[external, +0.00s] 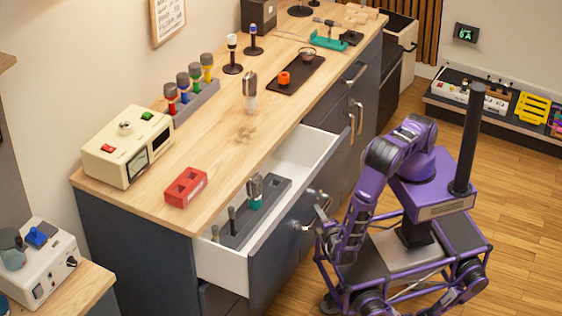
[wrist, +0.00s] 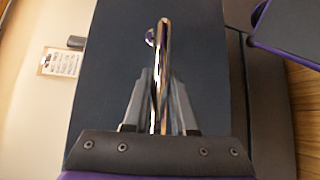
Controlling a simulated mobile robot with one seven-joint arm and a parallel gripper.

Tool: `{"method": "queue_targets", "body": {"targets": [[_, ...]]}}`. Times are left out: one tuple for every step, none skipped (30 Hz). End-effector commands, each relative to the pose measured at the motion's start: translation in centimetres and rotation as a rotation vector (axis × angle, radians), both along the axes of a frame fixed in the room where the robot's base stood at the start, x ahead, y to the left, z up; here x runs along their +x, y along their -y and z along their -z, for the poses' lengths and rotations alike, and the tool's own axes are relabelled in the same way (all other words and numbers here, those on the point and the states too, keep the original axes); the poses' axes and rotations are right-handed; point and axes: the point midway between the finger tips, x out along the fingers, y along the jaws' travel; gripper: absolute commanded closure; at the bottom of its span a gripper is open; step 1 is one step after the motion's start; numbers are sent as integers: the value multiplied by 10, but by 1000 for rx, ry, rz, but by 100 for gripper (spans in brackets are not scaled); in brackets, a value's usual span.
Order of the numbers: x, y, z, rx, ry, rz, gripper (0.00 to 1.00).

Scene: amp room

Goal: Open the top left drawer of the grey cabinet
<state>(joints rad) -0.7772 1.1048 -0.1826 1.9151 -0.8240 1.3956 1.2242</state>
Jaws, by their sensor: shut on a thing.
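The grey cabinet (external: 140,232) has a wooden top. Its top left drawer (external: 270,262) stands pulled well out, with white inner walls and a grey holder (external: 262,212) with microphone-like items inside. My gripper (external: 312,214) is at the outer face of the drawer front. In the wrist view my gripper (wrist: 158,88) has its two fingers shut on the shiny metal drawer handle (wrist: 163,40), which runs upright in the picture between them. The dark drawer front (wrist: 205,60) fills the view behind. In the external view the grip itself is small and partly hidden.
On the cabinet top are a cream device (external: 125,150), a red block (external: 186,187), a row of coloured microphones (external: 190,95) and a dark mat (external: 297,75). Another door handle (external: 354,118) is at the right. Wooden floor (external: 510,210) is free right of my base.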

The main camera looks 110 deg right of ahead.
Motion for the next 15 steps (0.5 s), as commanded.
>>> {"method": "queue_targets", "body": {"targets": [[-6, -9, 0, 1, 1, -6, 100], [-10, -13, 0, 2, 1, -6, 100], [-15, -18, 0, 2, 1, -6, 100], [-19, -22, 0, 2, 1, -6, 100], [-23, -26, 0, 2, 0, -6, 100], [-28, -30, 0, 1, 0, -6, 100], [-31, -34, 0, 1, 0, -5, 100], [-35, -37, 0, 1, 1, -5, 100], [-39, -41, 0, 1, 1, -5, 100], [-42, -44, 0, 2, 1, -5, 100], [-45, -47, 0, 2, 2, -5, 100], [-48, -50, 0, 2, 2, -5, 100], [-51, -53, 0, 2, 2, -5, 100], [-53, -55, 0, 2, 2, -4, 100], [-56, -58, 0, 2, 2, -4, 100]]}}
